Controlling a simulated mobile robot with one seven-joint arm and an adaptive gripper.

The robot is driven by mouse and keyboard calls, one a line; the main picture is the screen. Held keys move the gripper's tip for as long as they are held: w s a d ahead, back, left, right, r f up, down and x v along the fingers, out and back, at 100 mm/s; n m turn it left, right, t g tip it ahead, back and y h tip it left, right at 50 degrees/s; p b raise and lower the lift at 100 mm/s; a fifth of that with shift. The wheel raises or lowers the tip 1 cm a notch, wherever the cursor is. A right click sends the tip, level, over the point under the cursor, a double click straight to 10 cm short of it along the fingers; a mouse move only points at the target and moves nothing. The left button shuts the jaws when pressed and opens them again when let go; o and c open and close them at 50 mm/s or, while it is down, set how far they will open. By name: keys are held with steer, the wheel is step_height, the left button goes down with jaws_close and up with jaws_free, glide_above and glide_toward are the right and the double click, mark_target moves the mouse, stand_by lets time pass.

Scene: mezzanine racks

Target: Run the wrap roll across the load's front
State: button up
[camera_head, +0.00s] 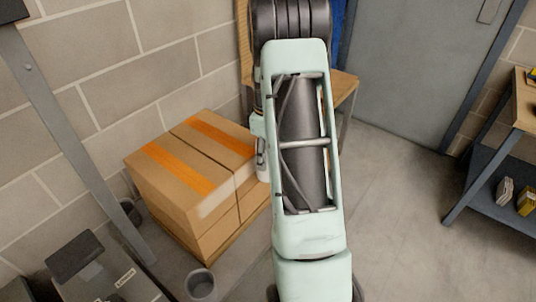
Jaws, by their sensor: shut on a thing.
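The load (185,195) is a stack of brown cartons with orange bands across the top, left of centre against the block wall. A pale patch, perhaps film, shows on the upper part of its near right face. My gripper (261,140) shows only in part behind my own arm, at the load's right side. It is shut on the wrap roll (263,172), a narrow whitish upright shape beside the load's right corner. My arm hides most of the roll and the fingers. I cannot tell whether the roll touches the cartons.
A grey post (85,150) stands left of the load. A grey bin (201,284) and a dark machine (105,275) are in front of it. A wooden table (343,88) stands behind my arm. A shelf rack (500,170) is at right. The floor between is clear.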

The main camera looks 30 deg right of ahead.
steer(key=s+a, duration=0.3)
steer(key=a, duration=0.7)
steer(key=shift+s+a+b, duration=0.4)
stand_by(0.9)
steer(key=shift+a, duration=0.15)
steer(key=s+a, duration=0.2)
steer(key=a, duration=0.4)
steer(key=s+a, duration=0.2)
steer(key=a, duration=0.5)
steer(key=shift+s+a, duration=0.2)
steer(key=shift+s, duration=0.15)
stand_by(1.2)
steer(key=shift+r, duration=0.1)
